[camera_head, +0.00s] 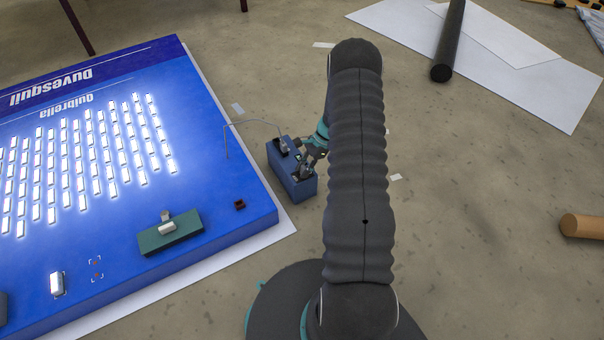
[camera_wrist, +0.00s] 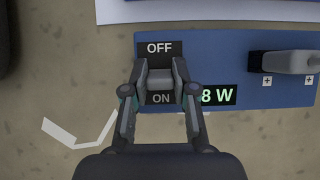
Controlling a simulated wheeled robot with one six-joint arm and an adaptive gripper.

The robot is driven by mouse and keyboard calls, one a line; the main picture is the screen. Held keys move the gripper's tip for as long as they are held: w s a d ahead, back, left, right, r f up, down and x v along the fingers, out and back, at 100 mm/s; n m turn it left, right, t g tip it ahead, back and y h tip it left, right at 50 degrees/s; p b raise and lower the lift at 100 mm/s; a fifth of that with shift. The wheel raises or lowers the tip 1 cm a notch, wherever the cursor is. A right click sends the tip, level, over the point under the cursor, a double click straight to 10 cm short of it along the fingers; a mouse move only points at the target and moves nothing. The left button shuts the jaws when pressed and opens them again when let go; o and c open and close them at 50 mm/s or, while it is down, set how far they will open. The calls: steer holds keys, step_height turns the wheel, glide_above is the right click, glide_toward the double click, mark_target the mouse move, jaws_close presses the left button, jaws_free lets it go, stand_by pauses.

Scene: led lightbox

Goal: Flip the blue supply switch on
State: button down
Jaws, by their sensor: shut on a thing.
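The blue supply (camera_head: 300,188) is a small box beside the right edge of the blue light panel. In the wrist view the supply (camera_wrist: 236,70) shows an OFF label above, an ON label below, and a green readout ending in "8 W", partly covered by a finger. A grey switch (camera_wrist: 160,78) sits between the two labels. My gripper (camera_wrist: 161,84) has its two fingers closed around the switch, one on each side. In the head view my gripper (camera_head: 308,168) reaches the top of the supply, partly hidden by my arm.
The blue panel (camera_head: 225,218) has many lit white cells and a green block (camera_head: 186,233) with a slider. A thin wire (camera_head: 250,122) links panel and supply. A grey plug (camera_wrist: 290,62) sits right of the readout. A dark tube (camera_head: 449,40) lies on white sheets at upper right.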

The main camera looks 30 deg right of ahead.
steer(key=shift+d+f+y+b, duration=0.1)
steer(key=shift+d+y+b, duration=0.1)
steer(key=shift+y+b, duration=0.35)
steer(key=shift+d+f+y+b, duration=0.15)
steer(key=shift+y+b, duration=0.15)
steer(key=shift+y, duration=0.35)
steer(key=shift+r, duration=0.1)
steer(key=c, duration=0.9)
jaws_free()
steer(key=v, duration=1.2)
steer(key=shift+d, duration=0.15)
